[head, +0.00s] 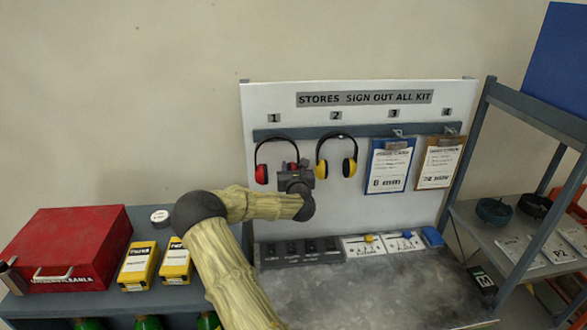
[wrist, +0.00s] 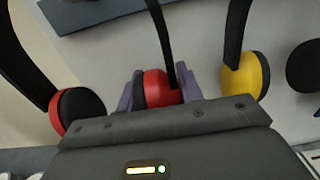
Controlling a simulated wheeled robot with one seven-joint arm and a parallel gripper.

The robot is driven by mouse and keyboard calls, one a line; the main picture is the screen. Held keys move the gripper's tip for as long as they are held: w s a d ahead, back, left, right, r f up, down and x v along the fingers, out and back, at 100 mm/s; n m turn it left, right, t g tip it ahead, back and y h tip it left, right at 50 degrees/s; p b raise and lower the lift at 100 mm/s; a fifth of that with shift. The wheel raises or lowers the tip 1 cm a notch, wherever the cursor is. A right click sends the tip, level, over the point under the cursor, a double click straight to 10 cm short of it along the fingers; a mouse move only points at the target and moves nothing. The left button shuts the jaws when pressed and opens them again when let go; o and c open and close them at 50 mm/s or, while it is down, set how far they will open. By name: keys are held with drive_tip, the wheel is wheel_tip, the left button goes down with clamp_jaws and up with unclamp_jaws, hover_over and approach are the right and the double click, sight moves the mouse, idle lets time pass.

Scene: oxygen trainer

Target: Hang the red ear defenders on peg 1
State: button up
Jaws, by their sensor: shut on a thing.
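The red ear defenders (head: 262,174) are upright against the white board, black band arched up at the rail below label 1 (head: 274,118). Peg 1 itself is too small or hidden, so I cannot tell whether the band rests on it. My gripper (head: 293,168) is at their right cup and partly covers it. In the wrist view my gripper (wrist: 162,90) has its purple fingers on either side of that red cup (wrist: 163,88), shut on it. The other red cup (wrist: 62,112) is free at the left. The band top is out of the wrist view.
Yellow ear defenders (head: 349,167) hang below label 2, close right of my gripper; a yellow cup (wrist: 246,76) is near in the wrist view. Clipboards (head: 390,165) hang further right. A grey bench (head: 370,285) is below; a red box (head: 75,245) is left.

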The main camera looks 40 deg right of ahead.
drive_tip(key=w, duration=0.1)
drive_tip(key=w+d+f+b, duration=0.1)
drive_tip(key=w, duration=0.1)
drive_tip(key=shift+d+f+b, duration=0.25)
drive_tip(key=shift+d+b, duration=0.05)
drive_tip(key=shift+d, duration=0.1)
drive_tip(key=shift+f+b, duration=0.1)
drive_tip(key=shift+b, duration=0.25)
idle(0.8)
drive_tip(key=o, duration=1.2)
drive_tip(key=shift+d, duration=0.1)
drive_tip(key=shift+w+a, duration=0.15)
drive_tip(key=shift+a, duration=0.05)
